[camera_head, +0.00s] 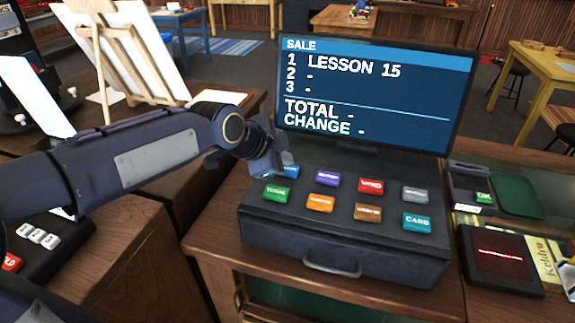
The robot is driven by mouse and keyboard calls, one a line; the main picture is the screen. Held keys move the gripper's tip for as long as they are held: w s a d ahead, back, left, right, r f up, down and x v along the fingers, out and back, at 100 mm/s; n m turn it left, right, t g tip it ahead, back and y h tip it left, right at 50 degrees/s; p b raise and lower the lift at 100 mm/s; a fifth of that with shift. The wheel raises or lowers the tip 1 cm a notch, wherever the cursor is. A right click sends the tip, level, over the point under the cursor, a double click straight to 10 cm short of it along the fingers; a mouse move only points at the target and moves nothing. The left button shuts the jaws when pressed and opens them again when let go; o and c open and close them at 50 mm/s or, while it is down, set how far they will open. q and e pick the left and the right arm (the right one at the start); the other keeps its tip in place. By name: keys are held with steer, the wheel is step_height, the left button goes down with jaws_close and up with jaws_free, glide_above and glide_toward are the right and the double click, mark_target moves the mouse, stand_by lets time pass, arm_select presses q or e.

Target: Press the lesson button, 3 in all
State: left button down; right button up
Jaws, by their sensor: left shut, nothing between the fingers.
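The cash register (340,239) stands on the wooden counter with two rows of coloured buttons on its sloped top. A blue button (292,171) at the back left is partly hidden by my left gripper (275,170), and its label cannot be read. The gripper is shut and empty, its tips at or just above that button; contact cannot be told. Other buttons are purple (327,179), red VOID (370,186), grey (415,195), green TOTAL (276,194), orange (320,203), brown (367,213) and teal CARD (416,223). The screen (375,95) reads "1 LESSON 15", with lines 2 and 3, TOTAL and CHANGE blank.
A card terminal (470,185) with a green OK key and a dark device with a red display (500,262) stand right of the register. An easel (125,55) stands behind my left arm. A keypad (38,236) is at the lower left.

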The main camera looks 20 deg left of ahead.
arm_select(q)
steer(key=shift+r, duration=0.3)
steer(key=shift+r+p, duration=1.9)
steer(key=shift+r, duration=0.7)
steer(key=shift+a, duration=0.1)
stand_by(0.6)
